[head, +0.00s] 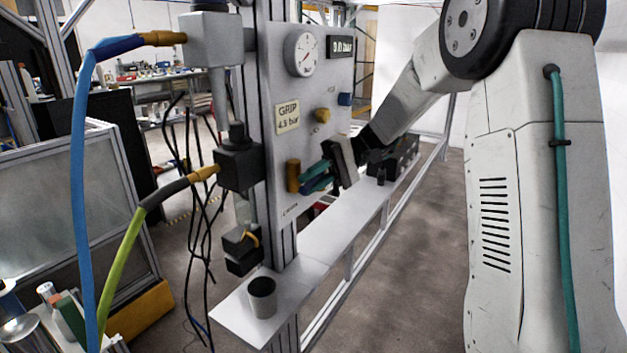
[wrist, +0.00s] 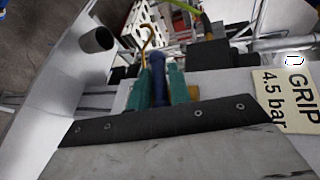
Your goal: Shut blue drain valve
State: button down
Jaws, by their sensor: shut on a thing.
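The blue drain valve shows in the wrist view as a dark blue handle (wrist: 158,78) between my gripper's two teal fingers. In the head view its brass-coloured body (head: 293,176) sticks out low on the grey panel, and the fingers mostly hide the handle. My gripper (head: 316,177) is at the panel's lower part, just right of the brass body. In the wrist view my gripper (wrist: 158,82) is shut on the blue handle, with one finger on each side. How far the handle is turned is hard to tell.
Below runs a narrow shelf (head: 330,226) with a grey cup (head: 262,297). Hoses and black cables hang at left.

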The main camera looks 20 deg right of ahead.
aim_at(324, 172)
jog(key=c, duration=1.4)
grip_release()
jog(key=v, duration=0.7)
jog(key=shift+w+d, duration=0.1)
jog(key=shift+d, duration=0.3)
